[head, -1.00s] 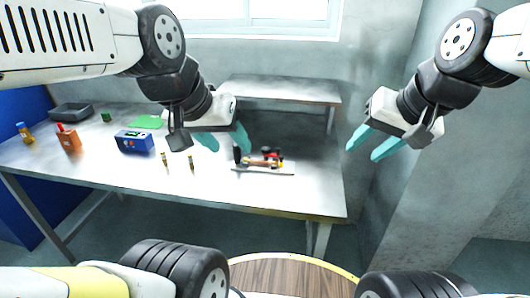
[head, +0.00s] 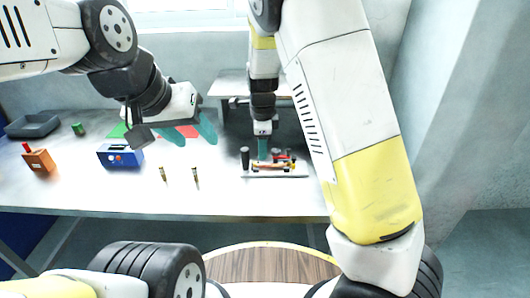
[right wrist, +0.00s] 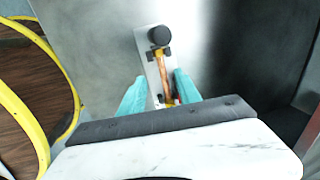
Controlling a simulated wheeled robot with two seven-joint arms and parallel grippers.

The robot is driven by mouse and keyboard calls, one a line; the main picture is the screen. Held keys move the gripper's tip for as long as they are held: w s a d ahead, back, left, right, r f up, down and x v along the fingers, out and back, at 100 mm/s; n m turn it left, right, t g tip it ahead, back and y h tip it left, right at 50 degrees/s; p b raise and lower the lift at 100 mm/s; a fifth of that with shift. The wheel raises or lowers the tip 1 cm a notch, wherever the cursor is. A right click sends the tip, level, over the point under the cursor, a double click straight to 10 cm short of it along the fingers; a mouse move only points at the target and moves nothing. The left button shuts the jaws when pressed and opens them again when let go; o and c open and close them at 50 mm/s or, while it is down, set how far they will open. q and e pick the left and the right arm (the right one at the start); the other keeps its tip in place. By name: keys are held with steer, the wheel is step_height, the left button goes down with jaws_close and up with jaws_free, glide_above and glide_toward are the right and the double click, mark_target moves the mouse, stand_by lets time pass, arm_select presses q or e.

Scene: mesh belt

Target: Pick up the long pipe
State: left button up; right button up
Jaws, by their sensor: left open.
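A long copper-orange pipe (right wrist: 166,84) lies along a narrow metal base plate (right wrist: 150,71), with yellowish ends, in the right wrist view. My right gripper (right wrist: 161,80) is open, one teal finger on each side of the pipe with gaps between. In the head view the right gripper (head: 262,150) points down over the plate (head: 262,174); its finger partly hides the small parts there.
A black upright cylinder (head: 245,158) stands at one end of the plate. Two small brass pegs (head: 195,177) stand to its left. A blue box (head: 120,157), an orange box (head: 39,160) and a dark tray (head: 33,126) are further left on the table.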

mark_target(266, 165)
steer(key=shift+w+d+f, duration=0.15)
steer(key=shift+w+f, duration=0.15)
steer(key=shift+f, duration=1)
steer(key=shift+w+d+f, duration=0.15)
steer(key=shift+w+f, duration=0.1)
steer(key=shift+f, duration=1)
steer(key=shift+w+d+f, duration=0.15)
steer(key=shift+w+f, duration=0.15)
steer(key=shift+f, duration=1)
steer(key=shift+c, duration=0.3)
jaws_close()
